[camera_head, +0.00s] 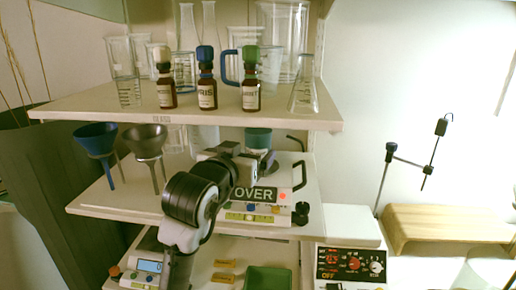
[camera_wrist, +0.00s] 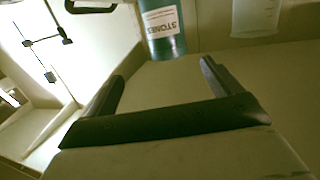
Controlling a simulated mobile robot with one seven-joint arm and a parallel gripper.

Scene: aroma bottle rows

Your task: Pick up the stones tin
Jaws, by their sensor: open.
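The stones tin is a teal cylinder with a white label reading STONES. It shows at the top of the wrist view (camera_wrist: 168,42), and its upper part shows on the middle shelf in the head view (camera_head: 258,138). My gripper (camera_wrist: 162,70) is open and empty, its two dark fingers pointing toward the tin. In the wrist view the tin appears beyond the fingertips, between their lines and apart from them. In the head view my arm hides part of the shelf before the tin, and the gripper (camera_head: 238,160) is partly hidden by my own wrist.
A device with an OVER display (camera_head: 254,194) sits close by on the middle shelf. A blue funnel (camera_head: 96,138) and a grey funnel (camera_head: 145,140) stand left. The upper shelf (camera_head: 290,116) holds three labelled bottles and glassware. A green tray (camera_head: 268,278) lies below.

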